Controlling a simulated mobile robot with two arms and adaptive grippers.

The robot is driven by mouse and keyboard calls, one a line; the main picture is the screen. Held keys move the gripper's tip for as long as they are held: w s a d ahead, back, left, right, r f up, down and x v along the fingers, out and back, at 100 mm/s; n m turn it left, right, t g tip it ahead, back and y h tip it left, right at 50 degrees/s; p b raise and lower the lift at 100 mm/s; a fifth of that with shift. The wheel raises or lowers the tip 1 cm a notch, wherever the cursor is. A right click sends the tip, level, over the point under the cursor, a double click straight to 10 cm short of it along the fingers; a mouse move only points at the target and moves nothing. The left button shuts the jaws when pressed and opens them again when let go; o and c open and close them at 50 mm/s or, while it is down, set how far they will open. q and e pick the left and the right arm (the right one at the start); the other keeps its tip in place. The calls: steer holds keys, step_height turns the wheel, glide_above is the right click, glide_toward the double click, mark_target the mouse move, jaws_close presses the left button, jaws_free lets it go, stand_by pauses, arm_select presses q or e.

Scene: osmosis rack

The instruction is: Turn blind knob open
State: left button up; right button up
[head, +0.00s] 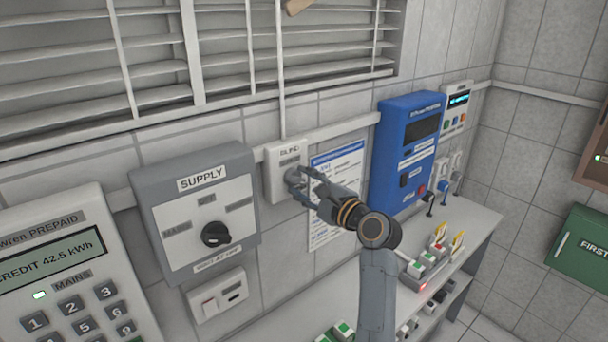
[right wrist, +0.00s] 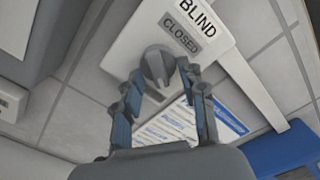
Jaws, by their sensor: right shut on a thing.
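The blind control box (head: 281,160) is a white box on the wall, under the slatted blind (head: 150,70). In the right wrist view its plate reads BLIND, with a grey CLOSED label (right wrist: 181,33). Its round grey blind knob (right wrist: 156,64) has a raised ridge and sits below that label in the same view. My right gripper (head: 297,182) reaches the box from the right. In the right wrist view its fingers (right wrist: 160,74) are shut on the knob, one on each side. In the head view the fingers hide much of the knob. My left gripper is not in view.
A grey SUPPLY box (head: 155,205) with a black knob hangs left of the blind box. A notice sheet (head: 340,165) and a blue machine (head: 405,155) are to the right. A counter (head: 475,225) with coloured switches runs below.

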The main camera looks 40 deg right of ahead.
steer(key=shift+m, duration=1.2)
steer(key=shift+a+m, duration=0.1)
steer(key=shift+m, duration=0.2)
steer(key=o, duration=1.1)
steer(key=shift+w+f, duration=0.1)
steer(key=shift+o, duration=0.2)
steer(key=shift+s, duration=0.2)
steer(key=s+d, duration=0.1)
steer(key=s, duration=1)
steer(key=shift+s, duration=0.35)
